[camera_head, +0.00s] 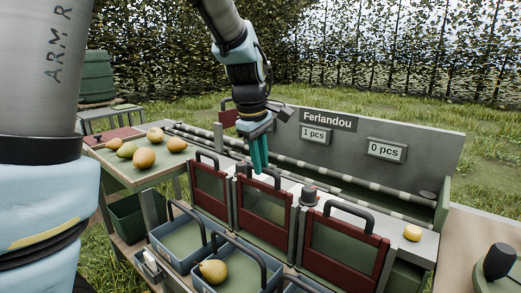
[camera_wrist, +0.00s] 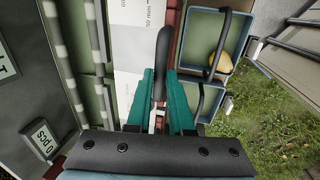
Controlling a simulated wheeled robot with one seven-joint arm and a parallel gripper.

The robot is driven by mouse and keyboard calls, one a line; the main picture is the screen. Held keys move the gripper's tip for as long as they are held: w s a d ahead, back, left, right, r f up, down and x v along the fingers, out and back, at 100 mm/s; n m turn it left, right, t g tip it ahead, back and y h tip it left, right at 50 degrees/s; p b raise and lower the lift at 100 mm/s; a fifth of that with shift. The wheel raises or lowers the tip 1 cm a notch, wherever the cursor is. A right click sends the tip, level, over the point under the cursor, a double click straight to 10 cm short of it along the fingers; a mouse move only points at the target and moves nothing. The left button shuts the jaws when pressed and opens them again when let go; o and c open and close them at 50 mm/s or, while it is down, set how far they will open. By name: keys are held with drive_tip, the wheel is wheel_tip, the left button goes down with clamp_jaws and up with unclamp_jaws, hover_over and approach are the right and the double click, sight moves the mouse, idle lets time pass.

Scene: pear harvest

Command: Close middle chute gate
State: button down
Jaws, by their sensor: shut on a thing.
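The middle chute gate (camera_head: 263,205) is a dark red frame with a green panel and a black handle. It stands upright in the chute front, between the left gate (camera_head: 209,187) and the right gate (camera_head: 343,245), which have similar frames and handles. My gripper (camera_head: 259,167) points down at the top of the middle gate, its teal fingers shut on the handle. In the wrist view the black handle (camera_wrist: 162,50) lies between the two fingers (camera_wrist: 160,100). The fingers hide part of the handle, and the gate's lower edge is hard to make out.
Blue crates stand before the gates; one holds a pear (camera_head: 213,271). Several pears lie on the table (camera_head: 115,160) at left. A small yellow fruit (camera_head: 412,233) sits on the ledge at right. A grey panel (camera_head: 390,128) with count displays stands behind.

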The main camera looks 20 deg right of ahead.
drive_tip(key=shift+s+f, duration=0.1)
drive_tip(key=shift+f, duration=1.1)
drive_tip(key=c, duration=0.8)
unclamp_jaws()
drive_tip(key=shift+r, duration=0.1)
wheel_tip(320, 180, up, 10)
drive_tip(key=a, duration=0.2)
drive_tip(key=shift+s+r+b, duration=0.2)
drive_tip(key=shift+s+b, duration=0.1)
drive_tip(key=shift+s, duration=0.15)
